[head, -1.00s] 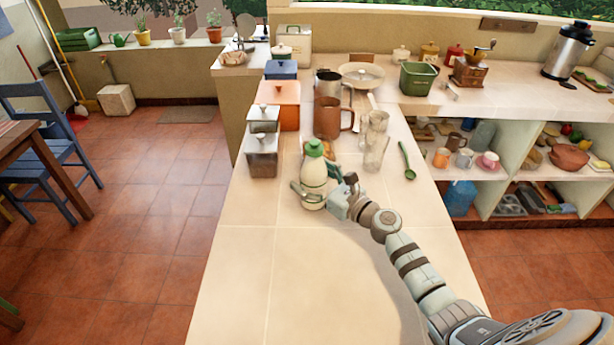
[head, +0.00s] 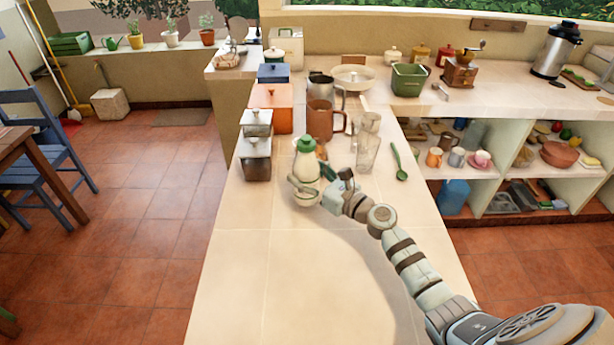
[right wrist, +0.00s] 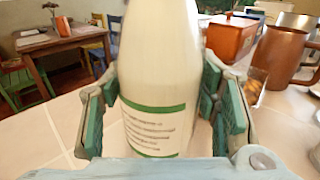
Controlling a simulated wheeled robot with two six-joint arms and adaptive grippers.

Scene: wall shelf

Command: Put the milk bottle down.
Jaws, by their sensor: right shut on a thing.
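The milk bottle (head: 306,163) is white with a green cap and stands upright near the middle of the counter (head: 290,280). My right gripper (head: 312,189) is shut on its lower body, reaching in from the right. In the right wrist view the bottle (right wrist: 158,60) fills the middle, with a green band and printed label low on it, and the green-padded fingers of the gripper (right wrist: 160,120) lie on both sides. The bottle's base is partly hidden by a finger in the head view, and I cannot tell whether it touches the counter. My left gripper is not in view.
Metal canisters (head: 255,158) stand left of the bottle. A brown pitcher (head: 320,120) and clear glassware (head: 367,145) stand behind it, right of an orange box (head: 270,108). A green spoon (head: 399,162) lies to the right. The counter's near part is clear.

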